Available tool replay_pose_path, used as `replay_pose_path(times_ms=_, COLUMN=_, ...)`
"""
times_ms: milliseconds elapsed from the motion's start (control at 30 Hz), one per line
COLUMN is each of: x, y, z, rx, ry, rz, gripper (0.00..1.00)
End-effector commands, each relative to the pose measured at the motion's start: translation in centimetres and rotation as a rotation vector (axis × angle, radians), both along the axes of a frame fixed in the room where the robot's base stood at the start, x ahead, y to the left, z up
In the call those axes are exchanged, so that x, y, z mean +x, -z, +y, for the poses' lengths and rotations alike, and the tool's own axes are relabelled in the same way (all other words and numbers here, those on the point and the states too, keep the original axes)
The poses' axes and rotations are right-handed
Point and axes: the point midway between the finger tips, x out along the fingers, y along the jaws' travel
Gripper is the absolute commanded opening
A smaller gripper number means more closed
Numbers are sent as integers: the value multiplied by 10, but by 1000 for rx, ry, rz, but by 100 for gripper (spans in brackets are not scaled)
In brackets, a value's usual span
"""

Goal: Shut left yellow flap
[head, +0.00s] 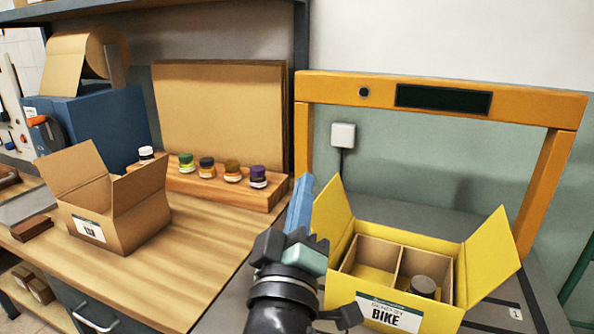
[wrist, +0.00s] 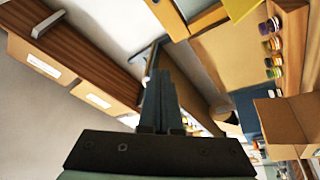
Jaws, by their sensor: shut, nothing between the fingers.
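The yellow box (head: 440,318) stands on the grey surface at the right, with a "BIKE" label on its front. Its left yellow flap (head: 331,222) stands up and leans outward. Its right flap (head: 493,254) is open and tilts outward. Inside, a cardboard divider makes compartments, and a dark-lidded jar (head: 424,286) sits in the right part. My gripper (head: 302,188) is shut and empty, pointing up just left of the left flap; I cannot tell whether they touch. In the wrist view my shut fingers (wrist: 158,85) show, with a yellow piece at the top edge.
An orange frame (head: 440,98) arches behind the yellow box. An open brown carton (head: 137,220) stands on the wooden bench at the left. Several small jars stand on a wooden rack (head: 215,187) behind it. The bench front between carton and gripper is clear.

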Motion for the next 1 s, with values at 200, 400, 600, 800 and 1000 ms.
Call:
replay_pose_path(times_ms=200, x=19, y=16, z=13, rx=-315, ry=85, rz=191, gripper=0)
replay_pose_path(times_ms=400, x=18, y=46, z=29, rx=-625, ry=110, rz=345, gripper=0)
replay_pose_path(times_ms=600, x=7, y=75, z=44, rx=-890, ry=98, rz=451, gripper=0)
replay_pose_path(times_ms=800, x=-1, y=93, z=51, rx=-1012, ry=82, rz=490, gripper=0)
replay_pose_path(times_ms=1000, x=11, y=98, z=51, rx=-1025, ry=82, rz=491, gripper=0)
